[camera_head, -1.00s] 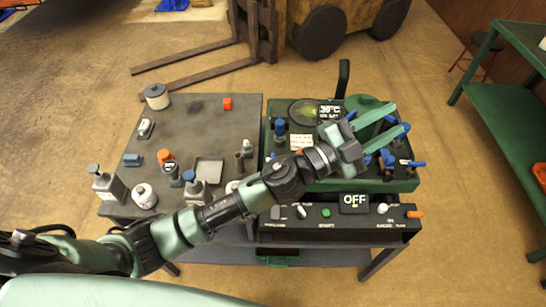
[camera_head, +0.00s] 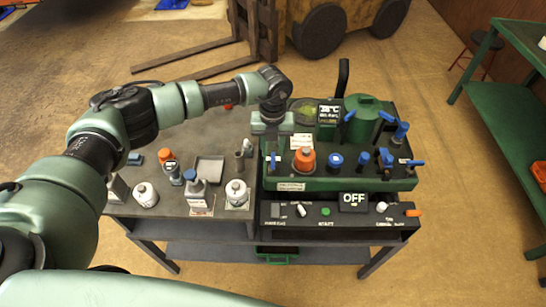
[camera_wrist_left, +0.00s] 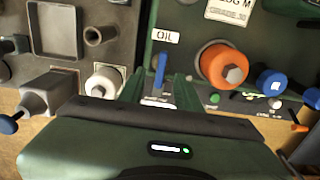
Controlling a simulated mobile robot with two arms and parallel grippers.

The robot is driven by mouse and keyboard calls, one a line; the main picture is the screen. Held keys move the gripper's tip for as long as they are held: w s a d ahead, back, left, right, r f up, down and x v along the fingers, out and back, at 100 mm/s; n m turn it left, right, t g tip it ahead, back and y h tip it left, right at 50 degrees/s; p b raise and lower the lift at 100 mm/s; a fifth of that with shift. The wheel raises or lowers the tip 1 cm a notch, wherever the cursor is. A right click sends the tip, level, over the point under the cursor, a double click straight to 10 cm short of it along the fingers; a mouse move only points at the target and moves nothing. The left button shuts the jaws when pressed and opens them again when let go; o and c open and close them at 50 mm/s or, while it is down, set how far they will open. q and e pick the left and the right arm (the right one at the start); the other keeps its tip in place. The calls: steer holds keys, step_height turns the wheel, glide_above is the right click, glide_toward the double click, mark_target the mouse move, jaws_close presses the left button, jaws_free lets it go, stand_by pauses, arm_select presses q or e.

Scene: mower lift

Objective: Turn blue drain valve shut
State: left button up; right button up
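The green machine (camera_head: 335,183) on the bench carries several blue handles, and I cannot tell from labels which one is the drain valve. One upright blue lever (camera_head: 272,162) is at its left end. It also shows in the wrist view (camera_wrist_left: 160,70), below an "OIL" label. My left gripper (camera_head: 271,148) points down over that lever. Its two green fingers stand apart in the wrist view, with the lever seen between them; contact is not clear. Other blue handles (camera_head: 386,158) stand at the right. My right gripper is not in view.
An orange cap (camera_head: 304,159) and a blue cap (camera_head: 336,160) stand right of the lever. Bottles and a white-capped can (camera_head: 237,193) are on the grey bench at left. The control panel (camera_head: 330,221) in front reads OFF.

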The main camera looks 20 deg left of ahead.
mark_target(273, 159)
arm_select(q)
steer(key=shift+f+p, duration=0.5)
steer(key=shift+f, duration=2.15)
jaws_close()
